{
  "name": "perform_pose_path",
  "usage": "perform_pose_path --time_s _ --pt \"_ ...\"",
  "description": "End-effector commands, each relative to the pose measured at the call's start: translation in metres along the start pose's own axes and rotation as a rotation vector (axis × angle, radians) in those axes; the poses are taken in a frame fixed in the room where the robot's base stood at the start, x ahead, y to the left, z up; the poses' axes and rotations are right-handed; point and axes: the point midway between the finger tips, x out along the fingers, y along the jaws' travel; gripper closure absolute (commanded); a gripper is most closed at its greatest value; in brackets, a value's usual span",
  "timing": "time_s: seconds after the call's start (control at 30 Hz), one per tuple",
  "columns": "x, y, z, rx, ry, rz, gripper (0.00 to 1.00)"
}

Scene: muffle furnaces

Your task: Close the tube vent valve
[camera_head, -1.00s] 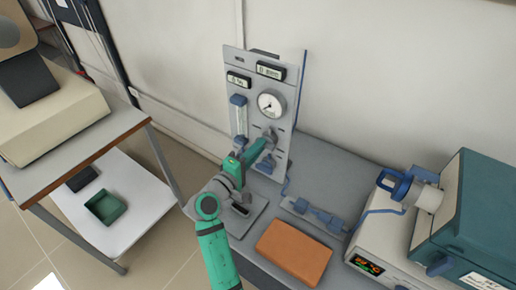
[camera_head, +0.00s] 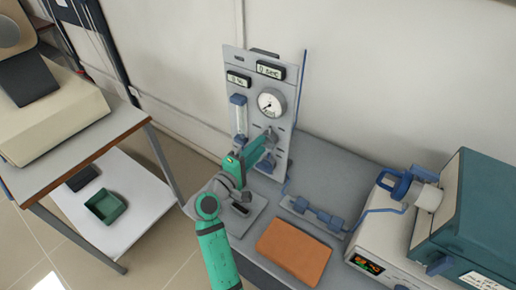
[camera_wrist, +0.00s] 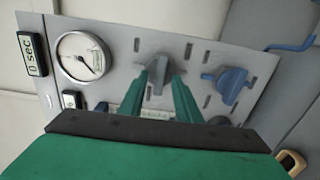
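My gripper (camera_head: 268,138) reaches the lower part of an upright grey valve panel (camera_head: 284,88). In the wrist view, the two green fingers of my gripper (camera_wrist: 160,84) lie on either side of a grey valve handle (camera_wrist: 157,72). The gap between them is narrow, about the handle's width; I cannot tell whether they touch it. The handle stands upright in this view. A blue valve handle (camera_wrist: 230,83) sits to its right, apart from the fingers, and also shows low on the panel in the head view (camera_head: 267,164). The panel label between the fingers is partly hidden.
A round gauge (camera_wrist: 83,56) and a display reading 0 sec (camera_wrist: 34,57) sit left in the wrist view. A teal furnace (camera_head: 478,215) stands on the right.

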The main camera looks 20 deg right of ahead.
Motion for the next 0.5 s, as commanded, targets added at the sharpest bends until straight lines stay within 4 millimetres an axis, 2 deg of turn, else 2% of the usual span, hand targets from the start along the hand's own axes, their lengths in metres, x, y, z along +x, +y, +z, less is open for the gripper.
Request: perform_pose_path --time_s 0.17,0.5 --pt "-0.011 0.0 -0.001 0.0 0.003 0.001 0.7" --pt "-0.072 -0.001 -0.001 -0.002 0.004 0.0 0.7"
